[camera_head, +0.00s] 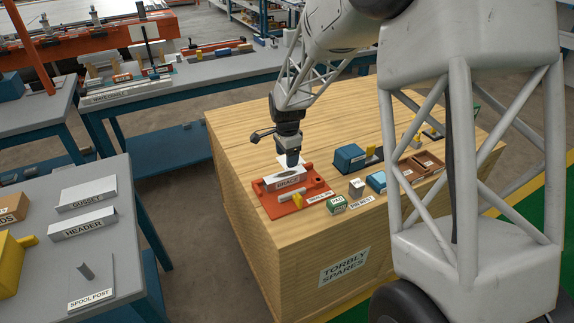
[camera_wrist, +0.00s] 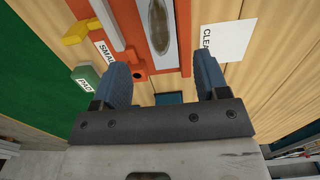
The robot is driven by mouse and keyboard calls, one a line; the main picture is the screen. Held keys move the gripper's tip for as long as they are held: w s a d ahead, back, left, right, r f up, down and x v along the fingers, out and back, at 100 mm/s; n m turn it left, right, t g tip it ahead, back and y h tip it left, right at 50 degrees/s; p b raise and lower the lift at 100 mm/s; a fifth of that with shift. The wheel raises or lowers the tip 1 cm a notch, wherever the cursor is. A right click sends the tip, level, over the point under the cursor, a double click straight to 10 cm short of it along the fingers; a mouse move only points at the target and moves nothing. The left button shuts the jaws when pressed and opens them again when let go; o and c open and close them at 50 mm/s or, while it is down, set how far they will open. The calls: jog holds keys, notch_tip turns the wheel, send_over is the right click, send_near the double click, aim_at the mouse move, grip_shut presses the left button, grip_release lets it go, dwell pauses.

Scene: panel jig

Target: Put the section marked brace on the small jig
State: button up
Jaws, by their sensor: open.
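The section marked BRACE (camera_head: 289,183), a pale metal piece with a long oval slot in its top, sits on the red small jig (camera_head: 267,205). In the wrist view, the brace (camera_wrist: 158,30) lies between red parts of the jig (camera_wrist: 184,45). My gripper (camera_head: 291,163) is close above the brace in the head view. In the wrist view my gripper (camera_wrist: 163,65) has its blue fingers wide apart with nothing between them. The brace is just beyond the fingertips there. Whether the brace is fully seated cannot be told.
A yellow clamp-like part (camera_head: 298,199) stands at the jig's front edge. A green block (camera_head: 336,204), a small metal block (camera_head: 356,187) and blue boxes (camera_head: 350,157) stand to the right on the wooden crate (camera_head: 232,142). Gusset (camera_head: 88,193) and header (camera_head: 84,223) lie on the left bench.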

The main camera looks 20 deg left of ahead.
jog(key=shift+r, duration=2.15)
jog(key=shift+d, duration=0.1)
jog(key=s+d+r+n, duration=0.1)
jog(key=s+d+r, duration=0.4)
jog(key=d, duration=0.4)
jog(key=s+d+r+n+t, duration=0.15)
jog(key=s+d+r, duration=0.3)
jog(key=d, duration=0.45)
jog(key=s+d+r+n, duration=0.2)
jog(key=s+d+r, duration=0.3)
jog(key=d, duration=0.4)
jog(key=s+d+r+n, duration=0.1)
jog(key=s+d+n, duration=0.1)
jog(key=s+d, duration=0.6)
jog(key=s+d+n+t, duration=0.1)
jog(key=s+d, duration=0.7)
jog(key=s, duration=0.8)
jog(key=shift+s+d+r+n, duration=0.3)
jog(key=shift+d+r+n, duration=0.05)
jog(key=shift+n, duration=0.3)
